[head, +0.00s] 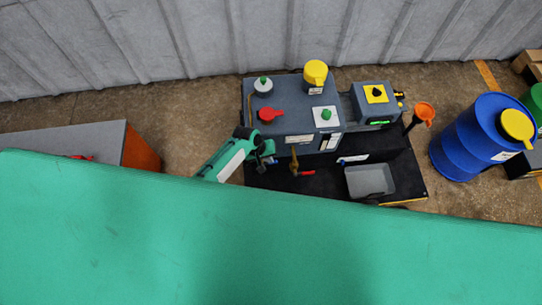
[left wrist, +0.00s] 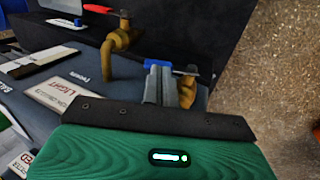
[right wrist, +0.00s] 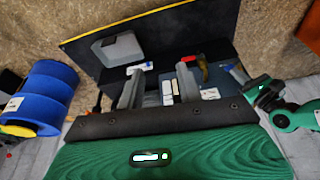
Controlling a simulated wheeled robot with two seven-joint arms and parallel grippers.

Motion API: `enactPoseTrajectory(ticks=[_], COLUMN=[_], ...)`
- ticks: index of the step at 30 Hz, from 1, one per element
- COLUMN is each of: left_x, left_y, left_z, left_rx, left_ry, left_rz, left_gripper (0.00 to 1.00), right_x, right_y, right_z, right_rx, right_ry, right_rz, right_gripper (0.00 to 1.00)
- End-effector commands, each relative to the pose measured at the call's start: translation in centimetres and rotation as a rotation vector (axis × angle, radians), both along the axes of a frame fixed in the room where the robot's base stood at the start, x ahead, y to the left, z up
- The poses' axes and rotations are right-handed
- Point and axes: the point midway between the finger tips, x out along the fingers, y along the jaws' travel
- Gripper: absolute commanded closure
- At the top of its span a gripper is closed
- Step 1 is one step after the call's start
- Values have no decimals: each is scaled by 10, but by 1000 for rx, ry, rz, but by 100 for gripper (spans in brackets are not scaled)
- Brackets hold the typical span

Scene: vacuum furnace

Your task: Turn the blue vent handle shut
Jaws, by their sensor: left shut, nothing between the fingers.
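The blue vent handle (left wrist: 158,63) sits on a brass valve (left wrist: 188,92) at the pump unit's side. My left gripper (left wrist: 166,72) is shut, its fingers together with nothing between them. Its fingertips are right at the blue handle and cover part of it; I cannot tell whether they touch. In the head view my left gripper (head: 268,158) is at the left front of the grey unit, and the handle is mostly hidden there. My right gripper (right wrist: 160,88) is open and empty, its fingers well apart; it shows only in the right wrist view.
A second brass valve with a red handle (head: 306,173) stands close to the right of my left gripper. A grey bin (head: 370,180) sits on the black base.

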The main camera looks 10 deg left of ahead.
Motion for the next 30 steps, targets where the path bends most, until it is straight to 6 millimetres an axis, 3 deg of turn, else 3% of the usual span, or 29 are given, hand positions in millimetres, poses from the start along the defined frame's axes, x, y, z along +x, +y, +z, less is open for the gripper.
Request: enactPoseTrajectory(ticks=[7, 30], left_x=[1, 1], left_y=[2, 2], left_z=[-3, 13], left_rx=[114, 108], left_ry=[31, 29], left_rz=[-1, -1], left_gripper=[100, 100], right_x=[1, 1], right_y=[1, 1], right_z=[-26, -6], right_rx=[-3, -4], right_ry=[30, 28], right_rz=[1, 1], right_gripper=[64, 64])
